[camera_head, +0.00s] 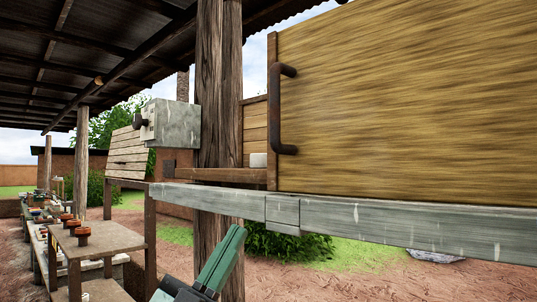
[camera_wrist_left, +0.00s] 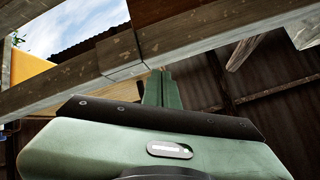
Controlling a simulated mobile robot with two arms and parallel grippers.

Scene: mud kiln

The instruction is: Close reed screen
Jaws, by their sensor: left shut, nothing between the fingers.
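The reed screen (camera_head: 410,100) is a large straw-coloured panel with a thin brown edge, filling the right of the head view. A dark, rusty bar handle (camera_head: 283,108) stands upright near its left edge. My left gripper (camera_head: 236,232) is green and shut, with nothing held. It is low in the head view, below the rail and to the left of and below the handle, apart from it. In the left wrist view, its closed fingers (camera_wrist_left: 161,80) point up at the underside of a beam. My right gripper is in neither view.
A grey rail (camera_head: 350,217) runs under the screen, between my gripper and the handle in the picture. A wooden post (camera_head: 219,90) stands left of the screen. A low table (camera_head: 97,238) with small pots is at the left.

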